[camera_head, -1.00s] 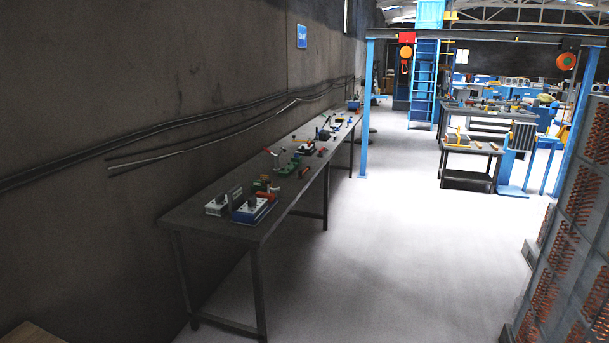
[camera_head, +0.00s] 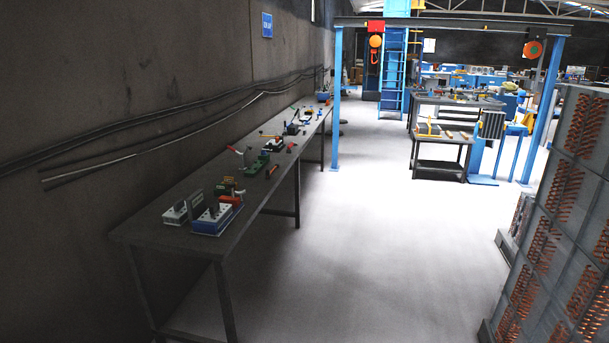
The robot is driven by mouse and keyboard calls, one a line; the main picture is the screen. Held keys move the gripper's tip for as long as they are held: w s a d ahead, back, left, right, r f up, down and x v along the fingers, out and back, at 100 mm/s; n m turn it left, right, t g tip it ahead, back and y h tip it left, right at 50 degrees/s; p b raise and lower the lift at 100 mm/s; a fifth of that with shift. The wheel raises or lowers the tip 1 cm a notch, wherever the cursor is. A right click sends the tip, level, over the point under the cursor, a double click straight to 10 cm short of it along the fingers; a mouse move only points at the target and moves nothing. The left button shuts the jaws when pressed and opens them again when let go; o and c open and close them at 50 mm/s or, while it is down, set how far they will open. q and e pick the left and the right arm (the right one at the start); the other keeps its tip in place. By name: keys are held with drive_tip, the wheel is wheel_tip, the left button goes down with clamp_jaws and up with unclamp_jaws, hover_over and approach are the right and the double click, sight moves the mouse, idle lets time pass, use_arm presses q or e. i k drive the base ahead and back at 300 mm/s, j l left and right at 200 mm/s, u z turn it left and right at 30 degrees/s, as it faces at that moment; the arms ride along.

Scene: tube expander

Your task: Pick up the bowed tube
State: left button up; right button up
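I cannot make out a bowed tube for certain in the head view. A long dark workbench (camera_head: 162,240) stands along the left wall. On its near end are a blue-based block with holes (camera_head: 215,216) and a grey block (camera_head: 178,211). A green tool (camera_head: 257,165) and several small red, green and blue tools lie farther along it, too small to tell apart. Neither of my grippers shows in this view.
A small dark table (camera_head: 440,152) with tools stands under the blue gantry frame (camera_head: 336,110). A grey rack with copper coils (camera_head: 560,225) fills the right side. The white floor (camera_head: 380,240) between the bench and the rack is clear.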

sight(268, 173)
drive_tip(key=i, duration=2.65)
